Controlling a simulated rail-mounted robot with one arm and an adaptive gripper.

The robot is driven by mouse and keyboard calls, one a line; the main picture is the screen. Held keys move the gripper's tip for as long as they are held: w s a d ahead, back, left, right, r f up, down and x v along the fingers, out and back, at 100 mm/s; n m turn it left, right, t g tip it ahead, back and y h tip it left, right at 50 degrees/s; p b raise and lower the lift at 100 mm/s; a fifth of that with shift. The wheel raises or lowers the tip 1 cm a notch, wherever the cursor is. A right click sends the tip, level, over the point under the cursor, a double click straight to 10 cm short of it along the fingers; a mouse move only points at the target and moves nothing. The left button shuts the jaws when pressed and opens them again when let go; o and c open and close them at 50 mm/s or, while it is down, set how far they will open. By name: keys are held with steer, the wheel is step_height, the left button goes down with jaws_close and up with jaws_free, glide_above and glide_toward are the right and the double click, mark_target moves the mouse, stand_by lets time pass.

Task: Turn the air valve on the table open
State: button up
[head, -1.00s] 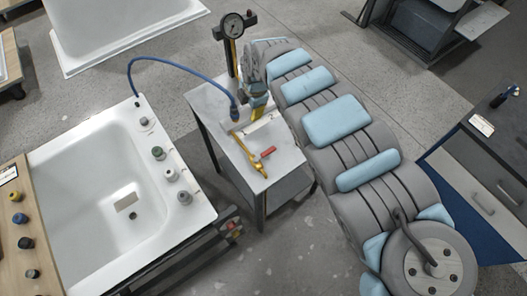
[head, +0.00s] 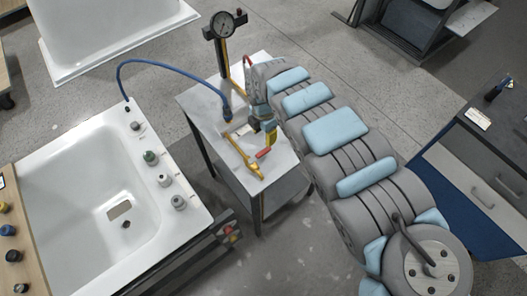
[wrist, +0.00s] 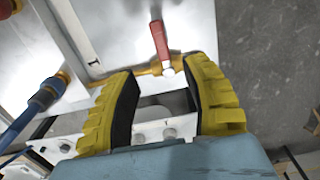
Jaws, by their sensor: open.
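The air valve is a red lever handle (head: 263,153) on a brass pipe (head: 241,158) on the small metal table (head: 205,110). In the wrist view the red handle (wrist: 159,40) points up the picture from a pale pivot. My gripper (head: 271,137) is over the table, close to the handle. In the wrist view my gripper (wrist: 162,78) is open, its yellow fingers with black pads spread apart. The handle's pivot end shows between and just beyond the fingertips, with nothing held. I cannot tell whether a finger touches the valve.
A blue hose (head: 165,64) arches from the bathtub shell (head: 75,190) to the table. A pressure gauge (head: 222,25) on a post stands at the table's back. A dark cabinet (head: 490,150) stands at the right. Floor is clear in front of the table.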

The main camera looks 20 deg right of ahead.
mark_target(264, 151)
step_height(264, 151, down, 8)
steer(key=shift+a+f+b, duration=0.15)
steer(key=shift+b, duration=0.25)
steer(key=shift+f, duration=1.25)
jaws_close()
